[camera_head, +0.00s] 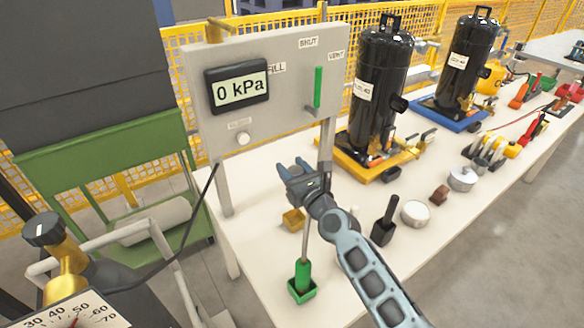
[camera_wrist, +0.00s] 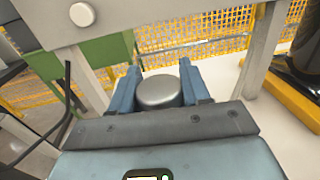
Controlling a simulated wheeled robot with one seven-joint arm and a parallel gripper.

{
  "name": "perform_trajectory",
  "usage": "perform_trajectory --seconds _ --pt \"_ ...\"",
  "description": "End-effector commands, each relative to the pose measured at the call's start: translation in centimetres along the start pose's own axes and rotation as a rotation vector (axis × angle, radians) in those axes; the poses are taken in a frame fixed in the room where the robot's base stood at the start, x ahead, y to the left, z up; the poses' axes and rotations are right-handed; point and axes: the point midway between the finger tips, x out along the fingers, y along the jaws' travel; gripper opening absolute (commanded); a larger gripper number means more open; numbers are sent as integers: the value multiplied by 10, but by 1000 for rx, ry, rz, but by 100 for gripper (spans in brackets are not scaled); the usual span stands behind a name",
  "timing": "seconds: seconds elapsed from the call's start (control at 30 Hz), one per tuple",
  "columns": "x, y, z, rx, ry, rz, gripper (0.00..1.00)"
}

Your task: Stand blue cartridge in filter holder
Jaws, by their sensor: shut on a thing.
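My gripper (camera_head: 297,172) is in the air over the near left part of the white table, below the grey gauge panel. In the wrist view its two blue-grey fingers (camera_wrist: 160,90) stand on either side of a grey, round-topped thing (camera_wrist: 158,92) and hold it. Only the smooth top of this thing shows; its sides are hidden, and I cannot tell whether it is the blue cartridge. No plainly blue cartridge shows elsewhere. A small yellow holder (camera_head: 292,220) sits on the table below my gripper, partly hidden by my arm; I cannot tell whether it is the filter holder.
The panel (camera_head: 284,122) reads 0 kPa, with a green lever (camera_head: 318,87). A green holder (camera_head: 302,292) and a black one (camera_head: 381,237) stand near the front edge. A round tin (camera_head: 415,213) is right of my arm. Black tanks (camera_head: 381,95) stand behind.

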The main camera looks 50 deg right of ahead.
Motion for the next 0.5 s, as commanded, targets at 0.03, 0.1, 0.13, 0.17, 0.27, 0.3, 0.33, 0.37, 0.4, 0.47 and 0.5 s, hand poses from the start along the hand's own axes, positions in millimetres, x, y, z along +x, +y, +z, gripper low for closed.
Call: perform_trajectory --seconds 0.03,0.1,0.13,0.17,0.27,0.3,0.33,0.37,0.4,0.47,0.5 --pt "0 0 -7 1 0 0 12" --pt "0 0 -12 0 0 0 12" --pt "0 0 -15 0 0 0 12" --pt "0 0 -17 -1 0 0 12" --pt "0 0 -24 -1 0 0 12" --pt "0 0 -27 0 0 0 12" --pt "0 0 -29 0 0 0 12" --pt "0 0 -32 1 0 0 12" --pt "0 0 -34 1 0 0 12" --pt "0 0 -39 0 0 0 12" --pt "0 0 -42 -1 0 0 12"
